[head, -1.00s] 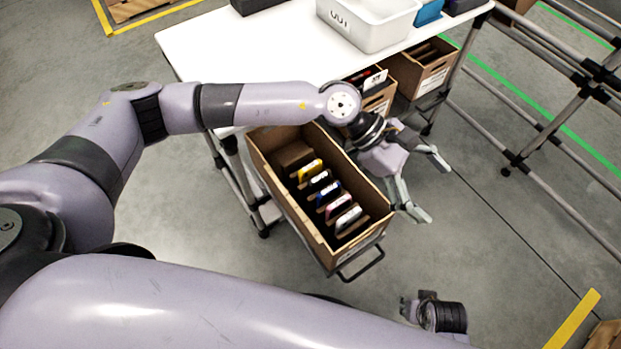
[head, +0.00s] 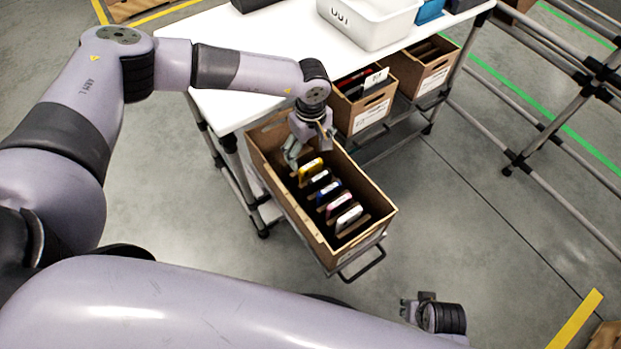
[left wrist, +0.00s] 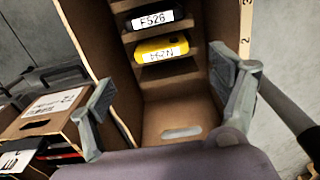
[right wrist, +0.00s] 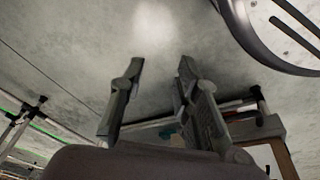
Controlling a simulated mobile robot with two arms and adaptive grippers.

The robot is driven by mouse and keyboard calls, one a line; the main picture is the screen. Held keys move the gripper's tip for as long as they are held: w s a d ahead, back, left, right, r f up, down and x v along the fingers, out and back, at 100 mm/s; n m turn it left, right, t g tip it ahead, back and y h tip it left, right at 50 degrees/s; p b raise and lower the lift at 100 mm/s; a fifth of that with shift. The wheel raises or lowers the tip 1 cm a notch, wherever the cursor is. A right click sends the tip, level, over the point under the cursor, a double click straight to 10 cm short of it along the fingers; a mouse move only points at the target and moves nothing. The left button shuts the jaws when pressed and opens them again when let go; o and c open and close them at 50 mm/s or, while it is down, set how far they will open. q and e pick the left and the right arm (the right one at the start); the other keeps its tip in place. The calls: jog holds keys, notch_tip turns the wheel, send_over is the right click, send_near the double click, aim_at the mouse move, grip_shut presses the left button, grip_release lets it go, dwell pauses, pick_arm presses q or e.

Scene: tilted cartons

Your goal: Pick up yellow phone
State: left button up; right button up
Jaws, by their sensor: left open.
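The yellow phone (head: 311,168) stands in a slotted row inside a tilted brown carton (head: 277,199), at the rear end of the row. In the left wrist view the yellow phone (left wrist: 165,47) carries a white label and lies ahead of the fingers. My left gripper (head: 307,150) is open and empty over the carton's rear end, just behind the phone. Its fingers also show spread apart in the left wrist view (left wrist: 170,100). My right gripper (right wrist: 158,75) is open and empty, with bare floor ahead of its fingers.
Several other phones, including a blue one (head: 329,192) and a white one (head: 349,218), stand in front of the yellow one. A white table (head: 235,95) with a white bin (head: 365,28) stands behind. Two more cartons (head: 364,115) (head: 425,72) sit on its lower shelf.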

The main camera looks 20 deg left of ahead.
aim_at(310, 164)
pick_arm(q)
jog(key=f, duration=0.6)
jog(key=shift+s+b, duration=0.25)
jog(key=shift+b, duration=0.15)
jog(key=shift+f, duration=0.5)
pick_arm(e)
jog(key=r, duration=0.3)
jog(key=shift+w+r, duration=0.2)
jog(key=shift+w, duration=0.2)
pick_arm(q)
jog(key=shift+c, duration=0.3)
jog(key=c, duration=1.1)
